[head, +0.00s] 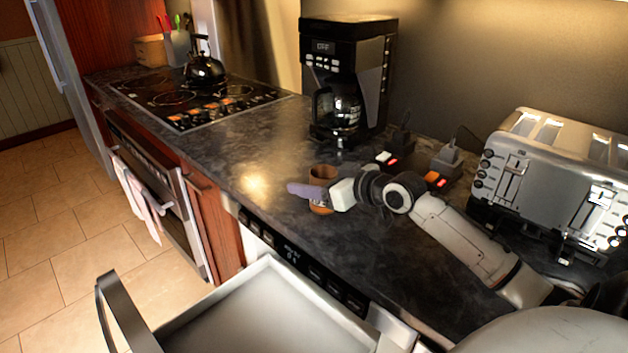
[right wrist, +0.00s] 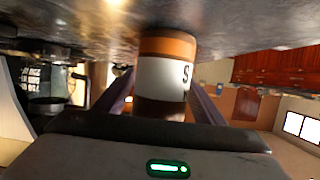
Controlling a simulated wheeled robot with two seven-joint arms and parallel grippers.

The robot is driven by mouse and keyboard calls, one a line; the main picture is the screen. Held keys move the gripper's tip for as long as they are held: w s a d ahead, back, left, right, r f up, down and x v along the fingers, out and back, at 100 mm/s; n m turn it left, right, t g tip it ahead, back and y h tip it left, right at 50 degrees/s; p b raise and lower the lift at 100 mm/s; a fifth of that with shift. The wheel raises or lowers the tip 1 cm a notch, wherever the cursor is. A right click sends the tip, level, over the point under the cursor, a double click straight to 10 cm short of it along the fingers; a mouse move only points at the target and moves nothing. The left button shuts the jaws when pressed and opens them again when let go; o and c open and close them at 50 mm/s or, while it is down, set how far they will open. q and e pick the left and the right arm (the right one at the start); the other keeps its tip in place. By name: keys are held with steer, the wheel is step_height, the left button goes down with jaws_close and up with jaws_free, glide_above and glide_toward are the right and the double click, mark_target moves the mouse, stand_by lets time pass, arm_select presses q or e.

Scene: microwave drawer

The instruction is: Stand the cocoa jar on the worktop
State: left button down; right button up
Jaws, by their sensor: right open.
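The cocoa jar (head: 322,173) is brown at the top with an orange band at its base. It stands upright on the dark worktop (head: 255,150), near the front edge. In the right wrist view, which is upside down, the jar (right wrist: 165,75) shows a white label with a letter S, and its orange end meets the worktop. My right gripper (head: 313,190) is open, with its purple fingers on either side of the jar. I cannot tell whether they touch it. The finger hides the jar's middle in the head view. My left gripper is out of view.
The microwave drawer (head: 190,333) is open below the worktop's front edge. A coffee maker (head: 345,75) stands behind the jar, a toaster (head: 550,170) to the right. Outlets with plugs (head: 440,165) lie between them. Worktop left of the jar is clear up to the hob (head: 195,95).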

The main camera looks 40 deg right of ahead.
steer(key=shift+r, duration=0.15)
steer(key=v, duration=1.2)
